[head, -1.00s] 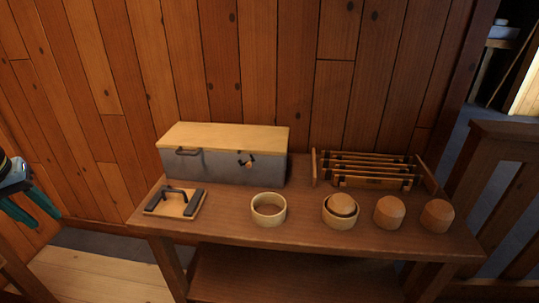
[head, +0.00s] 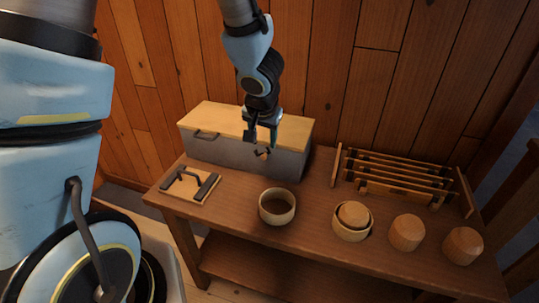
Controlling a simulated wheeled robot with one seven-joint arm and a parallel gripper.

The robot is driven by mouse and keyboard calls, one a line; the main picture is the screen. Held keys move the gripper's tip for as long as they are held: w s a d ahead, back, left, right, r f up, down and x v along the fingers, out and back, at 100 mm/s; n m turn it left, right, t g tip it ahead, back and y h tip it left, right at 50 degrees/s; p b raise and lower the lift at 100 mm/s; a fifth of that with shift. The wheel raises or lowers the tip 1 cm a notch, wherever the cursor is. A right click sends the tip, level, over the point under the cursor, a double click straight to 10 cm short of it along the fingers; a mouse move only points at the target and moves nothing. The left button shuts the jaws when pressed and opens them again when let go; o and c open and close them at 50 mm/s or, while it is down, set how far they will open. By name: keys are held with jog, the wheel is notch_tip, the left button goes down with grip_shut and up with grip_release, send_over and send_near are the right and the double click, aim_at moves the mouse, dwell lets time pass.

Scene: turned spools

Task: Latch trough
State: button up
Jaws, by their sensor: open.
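The trough is a grey box (head: 225,149) with a flat pale wooden lid (head: 222,117), standing at the back left of the table. The lid lies flat on top. A dark handle (head: 207,134) is at the left of its front. A small dark latch (head: 262,153) with a wooden-coloured part is on the right half of the front face. My gripper (head: 262,143) is open, pointing down, just in front of the trough at the latch. Its fingers partly cover the latch, and I cannot tell whether they touch it.
On the wooden table (head: 235,222) are a flat board with a dark handle (head: 190,184), an empty round bowl (head: 277,207), a ring holding a wooden spool (head: 352,215), two loose spools (head: 406,232) and a slatted rack (head: 400,178). A plank wall stands close behind.

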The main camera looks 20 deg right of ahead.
aim_at(263, 156)
jog(key=b+x, duration=0.4)
jog(key=x, duration=0.4)
jog(key=shift+w+a+f+b, duration=0.1)
jog(key=shift+f+b, duration=0.15)
jog(key=shift+b, duration=0.1)
jog(key=shift+c, duration=0.3)
grip_shut()
